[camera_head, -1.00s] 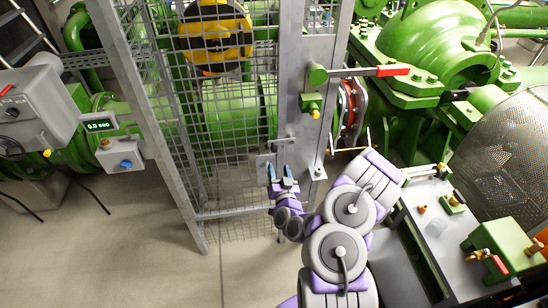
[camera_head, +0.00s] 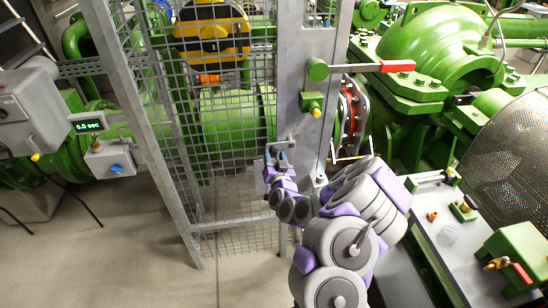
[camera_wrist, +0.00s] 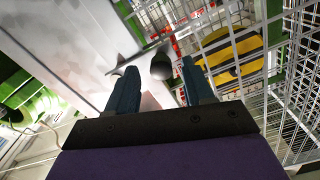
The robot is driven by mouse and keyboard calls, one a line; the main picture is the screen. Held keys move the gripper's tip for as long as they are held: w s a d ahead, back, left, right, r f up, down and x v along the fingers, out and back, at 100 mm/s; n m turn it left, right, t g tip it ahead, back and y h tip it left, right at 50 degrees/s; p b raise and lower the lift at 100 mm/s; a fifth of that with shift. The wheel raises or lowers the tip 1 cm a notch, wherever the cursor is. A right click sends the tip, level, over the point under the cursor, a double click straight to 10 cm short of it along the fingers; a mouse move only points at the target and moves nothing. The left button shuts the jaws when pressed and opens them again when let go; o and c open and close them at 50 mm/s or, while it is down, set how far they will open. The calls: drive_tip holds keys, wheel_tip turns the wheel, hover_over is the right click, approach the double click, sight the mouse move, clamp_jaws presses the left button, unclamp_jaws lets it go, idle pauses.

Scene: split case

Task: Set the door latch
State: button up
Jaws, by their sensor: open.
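The mesh door (camera_head: 225,130) stands upright beside a grey steel post (camera_head: 311,80). A small grey metal latch (camera_head: 279,143) sits near the door's right edge, partly hidden by my gripper in the head view. My gripper (camera_head: 276,158) is open right at the latch. In the wrist view, the latch's bar and dark rounded end (camera_wrist: 161,67) show between and just beyond the two blue fingertips of my gripper (camera_wrist: 158,72). I cannot tell whether the fingers touch it.
A green valve with a red-ended lever (camera_head: 396,66) is on the post above my gripper. A bench (camera_head: 440,225) with small fittings and a perforated guard (camera_head: 510,150) stand at the right. Floor at the lower left is clear.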

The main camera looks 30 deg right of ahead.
drive_tip(key=shift+x, duration=0.8)
drive_tip(key=shift+c, duration=0.2)
clamp_jaws()
